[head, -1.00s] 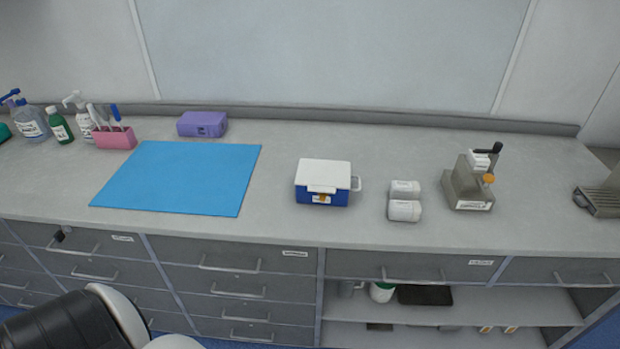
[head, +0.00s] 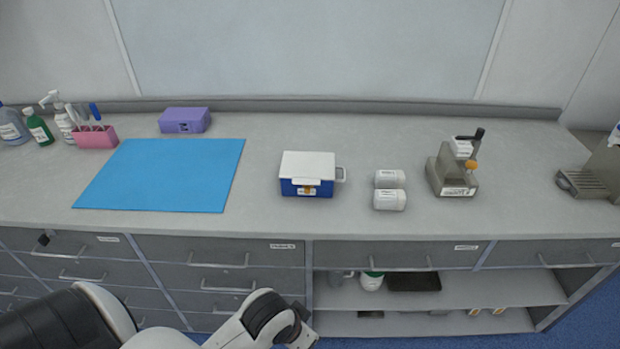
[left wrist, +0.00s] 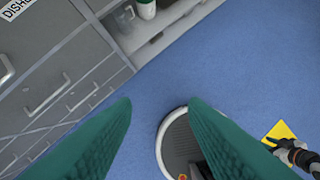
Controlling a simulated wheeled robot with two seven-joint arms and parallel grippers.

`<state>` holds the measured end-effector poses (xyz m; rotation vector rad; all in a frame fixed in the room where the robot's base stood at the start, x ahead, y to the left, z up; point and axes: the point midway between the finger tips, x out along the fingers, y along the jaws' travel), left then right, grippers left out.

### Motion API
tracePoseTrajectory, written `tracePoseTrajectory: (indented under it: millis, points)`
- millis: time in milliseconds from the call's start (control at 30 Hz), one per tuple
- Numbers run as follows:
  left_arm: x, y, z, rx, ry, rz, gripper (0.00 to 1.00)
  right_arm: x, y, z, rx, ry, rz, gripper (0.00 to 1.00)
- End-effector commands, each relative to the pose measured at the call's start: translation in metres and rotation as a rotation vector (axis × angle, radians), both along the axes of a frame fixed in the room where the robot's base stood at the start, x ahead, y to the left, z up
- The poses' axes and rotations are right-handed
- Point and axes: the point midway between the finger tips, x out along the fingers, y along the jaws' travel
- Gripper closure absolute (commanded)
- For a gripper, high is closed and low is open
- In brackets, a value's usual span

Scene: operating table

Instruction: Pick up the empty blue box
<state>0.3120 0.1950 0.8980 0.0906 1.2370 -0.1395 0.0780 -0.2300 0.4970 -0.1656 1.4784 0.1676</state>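The blue box (head: 307,174) stands upright on the grey counter in the head view, with a white lid on top and a light handle at its right side. The lid is shut, so I cannot see whether it is empty. My left arm comes in at the bottom left of the head view, in front of the counter and below its top; its gripper is out of that frame. In the left wrist view my left gripper (left wrist: 160,112) shows two green fingers spread apart with nothing between them, above the blue floor. The box is not in that view.
A blue mat (head: 160,175) lies left of the box, with a purple box (head: 185,121) behind it. Two white rolls (head: 390,190) and a metal device (head: 452,168) stand to the right. Counter around the box is clear. Drawers and an open shelf (head: 450,292) are below.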

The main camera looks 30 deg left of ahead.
Motion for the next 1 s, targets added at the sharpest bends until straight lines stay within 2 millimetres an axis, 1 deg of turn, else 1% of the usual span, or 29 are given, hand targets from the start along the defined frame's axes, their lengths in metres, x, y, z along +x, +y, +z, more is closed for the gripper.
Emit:
tracePoseTrajectory:
  millis: [33, 167, 267, 367, 433, 467, 500, 567, 600, 667, 700, 800, 833, 900, 1000]
  points:
    - [0.011, 0.000, 0.006, -0.003, -0.010, 0.001, 0.60, 0.003, 0.001, 0.000, 0.001, -0.004, 0.000, 0.66]
    - [0.035, -0.001, 0.014, -0.014, -0.016, 0.013, 0.60, 0.005, 0.001, 0.001, 0.001, -0.009, 0.000, 0.66]
    - [0.057, 0.000, 0.019, -0.018, -0.018, 0.031, 0.60, 0.006, 0.000, 0.001, 0.001, -0.010, 0.000, 0.66]
    - [0.084, 0.006, 0.025, -0.016, -0.019, 0.060, 0.60, 0.006, -0.001, 0.001, -0.001, -0.010, 0.001, 0.66]
    - [0.108, 0.014, 0.031, -0.009, -0.020, 0.094, 0.60, 0.006, -0.003, 0.001, -0.003, -0.011, 0.001, 0.66]
    - [0.119, 0.019, 0.034, -0.005, -0.021, 0.114, 0.60, 0.006, -0.003, 0.001, -0.004, -0.011, 0.002, 0.66]
    - [0.135, 0.027, 0.041, 0.002, -0.022, 0.146, 0.60, 0.006, -0.004, 0.001, -0.005, -0.010, 0.001, 0.66]
    - [0.161, 0.042, 0.053, 0.013, -0.024, 0.207, 0.60, 0.006, -0.006, 0.001, -0.006, -0.011, 0.001, 0.66]
    - [0.178, 0.054, 0.063, 0.021, -0.025, 0.253, 0.60, 0.006, -0.006, 0.001, -0.007, -0.011, 0.001, 0.66]
    - [0.200, 0.074, 0.080, 0.030, -0.030, 0.328, 0.60, 0.006, -0.007, 0.001, -0.008, -0.010, 0.001, 0.66]
    - [0.213, 0.087, 0.092, 0.032, -0.034, 0.380, 0.60, 0.006, -0.008, 0.001, -0.009, -0.010, 0.000, 0.66]
    - [0.238, 0.116, 0.120, 0.034, -0.044, 0.499, 0.60, 0.006, -0.008, 0.001, -0.009, -0.010, 0.000, 0.66]
    - [0.243, 0.123, 0.127, 0.032, -0.047, 0.530, 0.60, 0.006, -0.008, 0.001, -0.009, -0.010, 0.000, 0.66]
    - [0.253, 0.138, 0.142, 0.028, -0.053, 0.589, 0.60, 0.006, -0.008, 0.001, -0.009, -0.010, 0.000, 0.66]
    - [0.260, 0.151, 0.155, 0.022, -0.059, 0.645, 0.60, 0.006, -0.008, 0.001, -0.009, -0.010, -0.001, 0.66]
